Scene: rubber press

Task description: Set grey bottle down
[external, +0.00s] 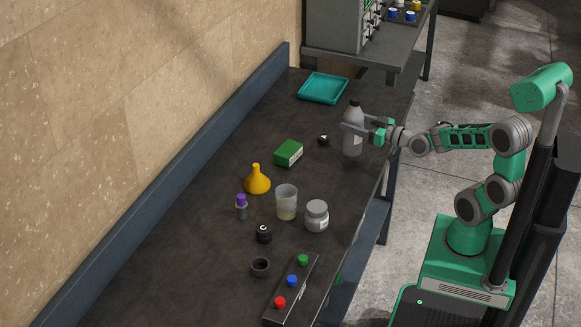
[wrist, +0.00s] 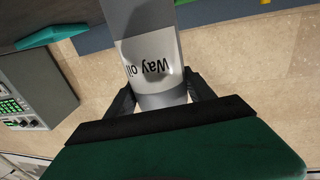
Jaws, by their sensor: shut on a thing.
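The grey bottle (external: 352,139) has a black cap and a pale label. It is upright near the right edge of the dark workbench (external: 200,235). In the wrist view the bottle (wrist: 150,50) shows its label, "Way oil", upside down. My gripper (external: 354,126) reaches in from the right and is shut on the bottle's upper body. In the wrist view my gripper's fingers (wrist: 160,92) sit on both sides of it. I cannot tell whether the bottle's base touches the bench or hangs just above it.
Left of the bottle are a small black object (external: 323,140) and a green box (external: 288,153). A teal tray (external: 322,88) lies behind. A yellow funnel (external: 257,181), a beaker (external: 286,203), a grey jar (external: 316,216) and a button box (external: 291,290) stand nearer. Bare bench lies between the bottle and the jar.

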